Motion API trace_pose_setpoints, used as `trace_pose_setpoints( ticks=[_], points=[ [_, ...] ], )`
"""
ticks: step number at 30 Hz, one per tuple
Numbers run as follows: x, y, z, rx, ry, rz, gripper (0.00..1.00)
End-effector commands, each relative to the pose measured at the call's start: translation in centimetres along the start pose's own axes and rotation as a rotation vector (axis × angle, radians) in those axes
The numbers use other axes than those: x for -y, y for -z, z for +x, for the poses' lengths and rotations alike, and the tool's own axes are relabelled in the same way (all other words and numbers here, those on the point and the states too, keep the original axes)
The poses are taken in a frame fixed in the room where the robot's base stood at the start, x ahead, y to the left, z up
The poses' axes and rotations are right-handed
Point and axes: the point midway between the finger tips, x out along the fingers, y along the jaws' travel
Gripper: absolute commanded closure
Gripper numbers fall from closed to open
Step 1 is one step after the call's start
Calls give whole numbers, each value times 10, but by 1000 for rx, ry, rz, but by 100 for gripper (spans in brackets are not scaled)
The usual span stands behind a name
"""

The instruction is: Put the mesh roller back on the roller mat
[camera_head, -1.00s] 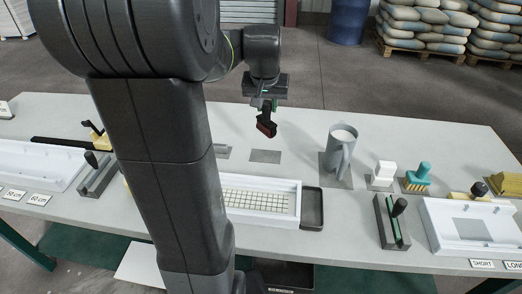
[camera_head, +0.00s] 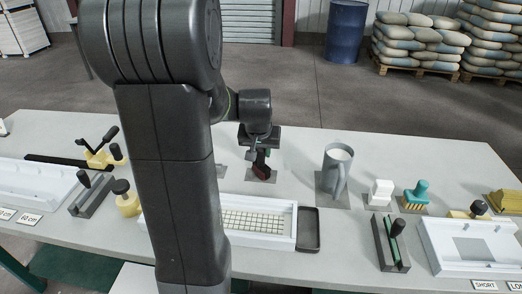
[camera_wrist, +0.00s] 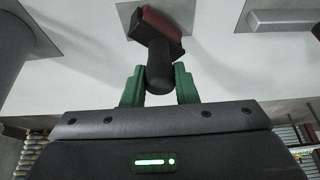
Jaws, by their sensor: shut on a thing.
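The mesh roller (camera_head: 261,171) has a dark handle and a dark red head. My gripper (camera_head: 261,153) is shut on its handle. In the wrist view my green-fingered gripper (camera_wrist: 159,82) grips the dark handle, with the roller's red head (camera_wrist: 160,22) beyond it. The roller mat (camera_head: 273,179), a flat grey rectangle, lies on the table directly below the roller and is partly covered by it. It also shows around the head in the wrist view (camera_wrist: 125,12). The head is at or just above the mat; I cannot tell whether they touch.
A grey jug (camera_head: 337,170) stands on its own mat to the right. A white tray with a grid (camera_head: 295,232) and a black tray (camera_head: 309,230) lie in front. A white block (camera_head: 380,192) and a teal brush (camera_head: 416,192) stand farther right. My arm hides part of the table's left.

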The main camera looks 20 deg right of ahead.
Motion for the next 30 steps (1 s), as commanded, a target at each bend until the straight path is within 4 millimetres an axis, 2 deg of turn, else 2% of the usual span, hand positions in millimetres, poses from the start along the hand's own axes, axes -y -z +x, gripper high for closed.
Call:
trace_pose_setpoints(
  ticks=[5,6,9,17,22,26,30],
  points=[
    [0,-1,3,-1,0,0,100],
    [0,-1,4,0,0,0,72],
    [0,-1,2,0,0,0,52],
    [0,-1,2,0,0,0,52],
    [0,1,-6,-2,0,0,52],
    [0,1,-25,-5,1,0,52],
    [0,2,-54,-7,1,0,52]
  ],
)
